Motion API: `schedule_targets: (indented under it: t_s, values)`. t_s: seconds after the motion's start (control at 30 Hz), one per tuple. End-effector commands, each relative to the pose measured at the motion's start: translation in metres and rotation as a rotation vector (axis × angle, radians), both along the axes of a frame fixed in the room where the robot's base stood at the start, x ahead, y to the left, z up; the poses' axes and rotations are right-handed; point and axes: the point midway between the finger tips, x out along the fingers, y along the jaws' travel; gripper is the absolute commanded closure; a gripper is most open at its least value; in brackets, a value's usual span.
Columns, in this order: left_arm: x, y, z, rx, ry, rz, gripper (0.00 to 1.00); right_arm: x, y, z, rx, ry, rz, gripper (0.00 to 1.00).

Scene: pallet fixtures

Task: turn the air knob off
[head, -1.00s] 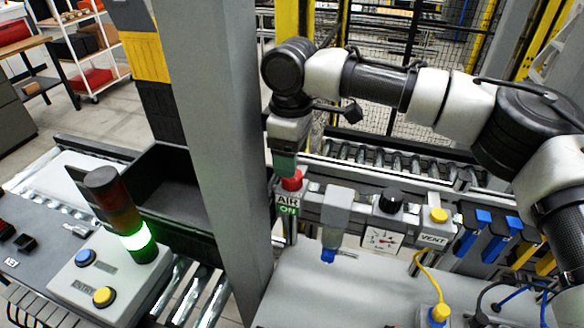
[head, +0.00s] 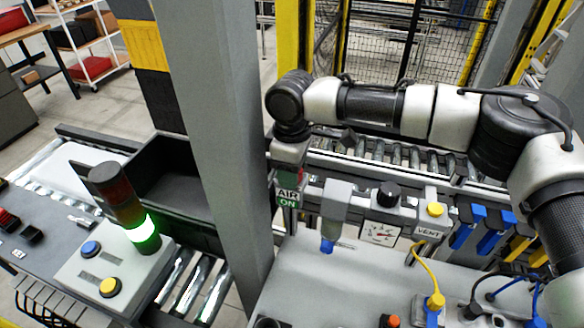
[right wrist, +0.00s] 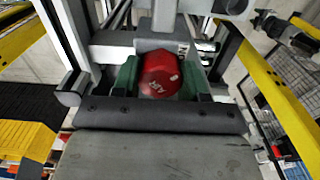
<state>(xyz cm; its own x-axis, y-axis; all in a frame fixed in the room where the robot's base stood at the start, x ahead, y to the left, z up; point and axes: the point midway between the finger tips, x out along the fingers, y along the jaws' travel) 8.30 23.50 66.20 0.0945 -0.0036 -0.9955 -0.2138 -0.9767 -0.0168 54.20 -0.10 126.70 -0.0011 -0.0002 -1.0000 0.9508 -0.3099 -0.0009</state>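The red air knob (right wrist: 160,75) shows in the right wrist view, between the green finger pads of my right gripper (right wrist: 160,82). The pads stand on both sides of it with no clear gap, but I cannot tell whether they press on it. In the head view my right gripper (head: 287,163) points down at the knob's place and hides most of the knob. The label below it (head: 288,196) reads AIR ON, with ON on green. My left gripper is not in view.
Right of the knob stand a regulator with a blue tip (head: 328,247), a black knob (head: 388,194), a gauge (head: 381,233) and a yellow VENT button (head: 435,209). A grey post (head: 215,130) rises close on the left. A lit stack light (head: 143,232) stands further left.

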Motion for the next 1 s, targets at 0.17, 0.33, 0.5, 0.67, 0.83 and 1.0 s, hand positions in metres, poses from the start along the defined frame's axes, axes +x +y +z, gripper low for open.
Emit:
schedule_targets:
  t_s: [0.17, 0.33, 0.5, 0.67, 0.83, 1.0]
  values:
    - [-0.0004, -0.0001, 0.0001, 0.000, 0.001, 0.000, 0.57, 0.0007, -0.0002, 0.0009, 0.000, -0.002, -0.005, 0.81]
    - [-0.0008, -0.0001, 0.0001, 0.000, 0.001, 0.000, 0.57, 0.0007, -0.0003, 0.0008, 0.001, -0.003, -0.046, 0.80]
    - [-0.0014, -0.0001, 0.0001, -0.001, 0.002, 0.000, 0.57, 0.0007, -0.0002, 0.0006, 0.003, -0.001, -0.140, 0.80]
    - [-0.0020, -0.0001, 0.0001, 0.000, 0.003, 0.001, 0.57, 0.0006, -0.0003, 0.0009, 0.002, 0.000, -0.263, 0.80]
    - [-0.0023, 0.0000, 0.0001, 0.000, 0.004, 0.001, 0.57, 0.0006, 0.0000, 0.0012, 0.003, 0.000, -0.395, 0.80]
    - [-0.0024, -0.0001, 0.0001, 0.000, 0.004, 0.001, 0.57, 0.0008, -0.0001, 0.0018, 0.002, -0.002, -0.510, 0.80]
